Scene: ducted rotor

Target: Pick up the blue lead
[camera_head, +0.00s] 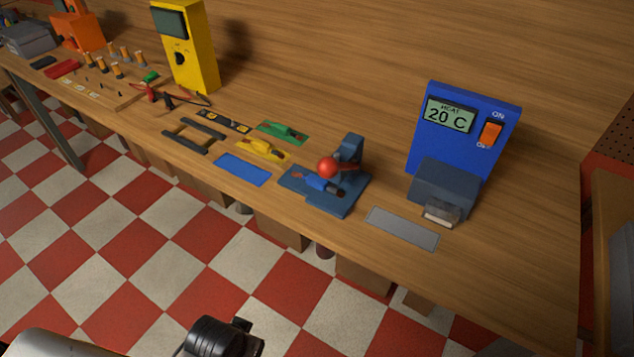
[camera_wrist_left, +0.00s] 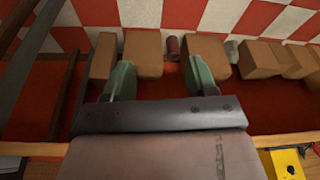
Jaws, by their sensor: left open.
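A blue lead (camera_head: 316,182) appears to lie in the blue bench press (camera_head: 350,180), below the press's red ball knob (camera_head: 328,167). Its dark end points right; the press hides part of it. A flat blue mat (camera_head: 243,169) left of the press is bare. My left gripper (camera_wrist_left: 160,80) is open and empty in the left wrist view, its two greenish fingers apart. It faces boxes under the bench, away from the lead. In the head view only parts of my arm show at the bottom edge, below the bench. My right gripper is in neither view.
Yellow (camera_head: 262,150) and green (camera_head: 283,132) leads lie on mats behind the blue mat. A blue heater (camera_head: 460,130) reading 20 C stands right of the press, behind a grey mat (camera_head: 402,228). A yellow meter (camera_head: 185,45) stands at the back. Cardboard boxes (camera_wrist_left: 255,60) sit under the bench.

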